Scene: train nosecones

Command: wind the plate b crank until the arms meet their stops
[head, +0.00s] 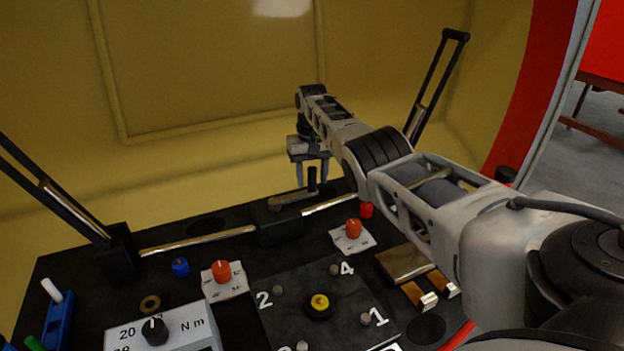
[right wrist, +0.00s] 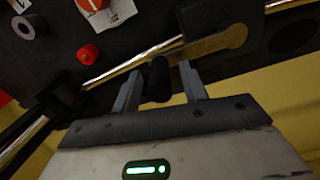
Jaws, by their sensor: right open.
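The crank has a black upright knob (head: 312,178) on a short brass-coloured arm (right wrist: 212,42), set on a black block (head: 278,222) at the far edge of the black plate. A left arm (head: 52,190) and a right arm (head: 438,85) both stand raised and slanted at the ends of a metal shaft (head: 200,241). My right gripper (head: 312,174) is open over the crank. In the right wrist view the black knob (right wrist: 157,78) lies between its two spread fingers (right wrist: 158,88), with a gap visible on each side. My left gripper is not in view.
Orange knobs (head: 222,271) on white labels, a red cap (head: 366,210), a blue knob (head: 180,267) and a numbered dark square (head: 330,300) with a yellow centre lie nearer. A torque box (head: 180,330) stands at lower left. A yellow wall (head: 210,70) rises behind.

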